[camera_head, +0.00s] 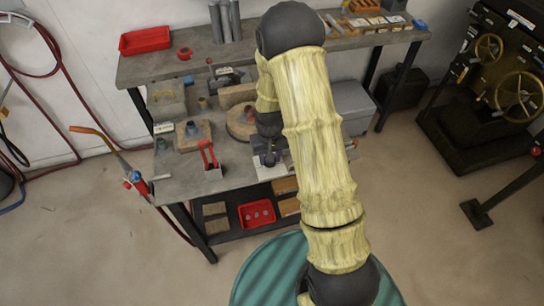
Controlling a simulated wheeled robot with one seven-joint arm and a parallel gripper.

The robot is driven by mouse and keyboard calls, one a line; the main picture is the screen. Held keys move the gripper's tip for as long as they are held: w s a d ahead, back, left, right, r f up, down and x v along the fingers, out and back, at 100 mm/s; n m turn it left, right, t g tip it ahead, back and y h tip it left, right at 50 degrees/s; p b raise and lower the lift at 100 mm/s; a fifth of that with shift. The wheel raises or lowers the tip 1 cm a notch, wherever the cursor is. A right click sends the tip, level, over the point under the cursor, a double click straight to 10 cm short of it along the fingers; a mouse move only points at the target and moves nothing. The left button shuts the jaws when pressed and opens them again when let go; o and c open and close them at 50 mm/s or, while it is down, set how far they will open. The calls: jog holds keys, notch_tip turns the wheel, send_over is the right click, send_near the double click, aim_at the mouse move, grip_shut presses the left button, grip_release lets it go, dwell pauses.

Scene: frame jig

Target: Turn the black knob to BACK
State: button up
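My gripper (270,158) is a small dark shape at the end of my arm, low over the front part of the grey workbench (185,185). It is above or against a pale plate (262,172) near the bench's front edge. My arm covers much of this spot, and the fingers are too small and dark to tell open from shut. I cannot make out the black knob or a BACK marking; they may be hidden behind my arm and gripper.
A red clamp (208,155) stands just left of my gripper. A round tan block (240,122) and several fixtures lie behind it. A red tray (145,40) is on the rear shelf. A torch (110,150) hangs at the left edge. A handwheel machine (500,85) stands right; floor between is clear.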

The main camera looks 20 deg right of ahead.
jog(key=m, duration=0.4)
jog(key=shift+w+m, duration=0.1)
jog(key=shift+m, duration=0.2)
jog(key=m, duration=0.4)
jog(key=shift+p, duration=0.4)
jog(key=shift+w, duration=0.1)
jog(key=o, duration=1)
jog(key=shift+r, duration=0.55)
notch_tip(320, 180, up, 16)
jog(key=shift+d+r+b, duration=0.15)
jog(key=shift+b, duration=0.25)
